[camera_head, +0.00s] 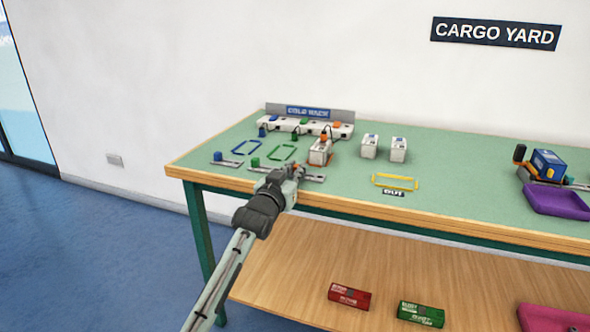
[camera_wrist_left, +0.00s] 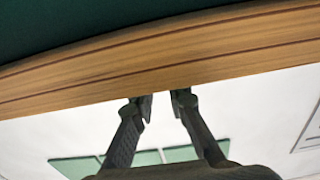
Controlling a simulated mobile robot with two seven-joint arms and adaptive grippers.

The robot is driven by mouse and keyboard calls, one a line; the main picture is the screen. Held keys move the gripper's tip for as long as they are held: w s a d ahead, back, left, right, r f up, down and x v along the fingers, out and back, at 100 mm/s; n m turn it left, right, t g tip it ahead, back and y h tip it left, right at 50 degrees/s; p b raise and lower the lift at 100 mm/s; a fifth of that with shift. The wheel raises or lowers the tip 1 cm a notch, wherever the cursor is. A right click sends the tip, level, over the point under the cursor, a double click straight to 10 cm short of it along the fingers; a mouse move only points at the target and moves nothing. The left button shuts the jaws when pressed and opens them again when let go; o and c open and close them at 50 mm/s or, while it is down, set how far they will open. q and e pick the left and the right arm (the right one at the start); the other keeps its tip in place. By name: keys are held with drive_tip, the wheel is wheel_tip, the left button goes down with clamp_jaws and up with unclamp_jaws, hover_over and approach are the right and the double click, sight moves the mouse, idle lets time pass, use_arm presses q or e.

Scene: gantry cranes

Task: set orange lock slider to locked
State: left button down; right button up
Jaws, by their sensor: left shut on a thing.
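The orange lock slider (camera_head: 296,167) shows as a small orange patch at the tip of my left gripper (camera_head: 297,171), at the table's front edge. The grey rail (camera_head: 316,179) of the slider extends to the right of the gripper. My left gripper is shut on the slider, though the fingers hide most of it. In the left wrist view the two fingertips (camera_wrist_left: 164,98) stand a little apart before the wooden table edge (camera_wrist_left: 200,55); the slider cannot be made out there. My right gripper is in neither view.
A blue slider (camera_head: 217,156) and a green slider (camera_head: 254,162) stand to the left. Behind are blue and green frames, a white container (camera_head: 320,152) on an orange frame, and the COLD RACK strip (camera_head: 305,124). White containers, a yellow frame (camera_head: 395,182) and a purple tray (camera_head: 558,202) are to the right.

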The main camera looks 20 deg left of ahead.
sight(312, 179)
use_arm(q)
drive_tip(key=shift+d, duration=0.1)
drive_tip(key=shift+d+p, duration=0.5)
drive_tip(key=shift+d, duration=1.6)
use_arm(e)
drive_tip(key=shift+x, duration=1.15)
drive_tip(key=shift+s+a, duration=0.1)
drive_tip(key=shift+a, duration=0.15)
use_arm(q)
drive_tip(key=c, duration=1.5)
unclamp_jaws()
drive_tip(key=shift+d, duration=0.1)
drive_tip(key=shift+s, duration=0.1)
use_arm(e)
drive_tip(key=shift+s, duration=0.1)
use_arm(q)
drive_tip(key=s, duration=1.2)
drive_tip(key=shift+a, duration=0.25)
drive_tip(key=shift+f, duration=0.1)
